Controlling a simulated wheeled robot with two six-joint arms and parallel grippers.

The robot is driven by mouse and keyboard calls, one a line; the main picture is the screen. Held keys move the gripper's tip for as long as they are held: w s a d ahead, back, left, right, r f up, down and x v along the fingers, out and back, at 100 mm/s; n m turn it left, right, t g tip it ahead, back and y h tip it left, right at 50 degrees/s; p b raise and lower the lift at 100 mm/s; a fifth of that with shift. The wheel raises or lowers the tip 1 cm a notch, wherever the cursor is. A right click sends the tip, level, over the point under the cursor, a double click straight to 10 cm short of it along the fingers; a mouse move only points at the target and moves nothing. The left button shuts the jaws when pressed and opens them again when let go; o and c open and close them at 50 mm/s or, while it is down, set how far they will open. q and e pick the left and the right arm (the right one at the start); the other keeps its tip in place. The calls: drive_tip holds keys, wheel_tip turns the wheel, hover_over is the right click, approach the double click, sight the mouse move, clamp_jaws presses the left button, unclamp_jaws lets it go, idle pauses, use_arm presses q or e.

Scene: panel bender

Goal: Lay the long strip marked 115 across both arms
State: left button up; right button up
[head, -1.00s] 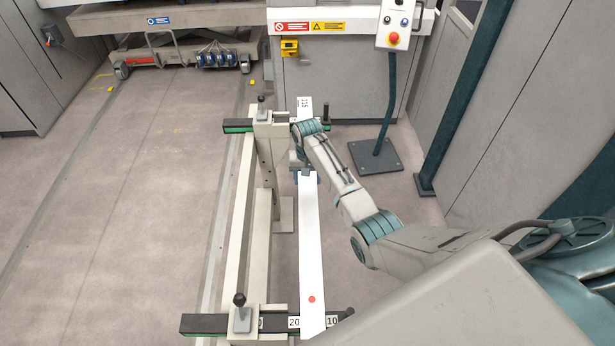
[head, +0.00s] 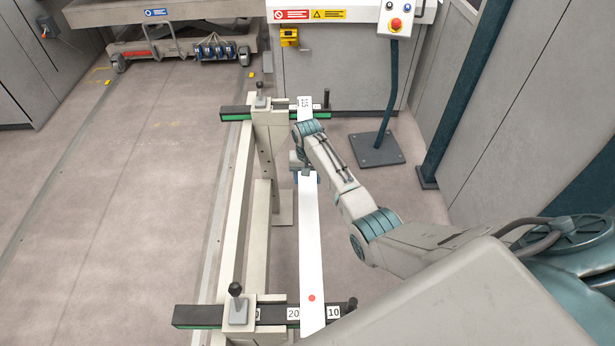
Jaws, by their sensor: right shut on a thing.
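The long white strip (head: 311,240) runs away from me, with 115 on its far end and a red dot near its close end. It passes over the far arm (head: 236,113) and the near arm (head: 196,317), two dark bars with green edges on a beige stand. At the near arm it lies between the labels 20 and 10. I cannot tell whether it touches the bars or hovers just above them. My right gripper (head: 304,174) is shut on the strip between the two arms, its fingertips partly hidden by my wrist. My left gripper is out of view.
Each arm has a clamp with a black knob (head: 236,289) left of the strip and an upright pin (head: 326,98) at its right end. A grey cabinet (head: 340,65) and a control box on a post (head: 388,100) stand behind. Open floor lies left.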

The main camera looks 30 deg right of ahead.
drive_tip(key=shift+f, duration=0.3)
drive_tip(key=shift+s+d+p, duration=0.4)
drive_tip(key=shift+d, duration=0.35)
drive_tip(key=shift+s+d+p, duration=0.35)
drive_tip(key=shift+d+p, duration=0.05)
drive_tip(key=shift+d, duration=0.4)
drive_tip(key=shift+s+d+p, duration=0.4)
drive_tip(key=shift+d, duration=0.35)
idle(2.4)
drive_tip(key=o, duration=1.3)
wheel_tip(320, 180, up, 11)
drive_tip(key=shift+f+b, duration=0.1)
drive_tip(key=shift+b, duration=0.85)
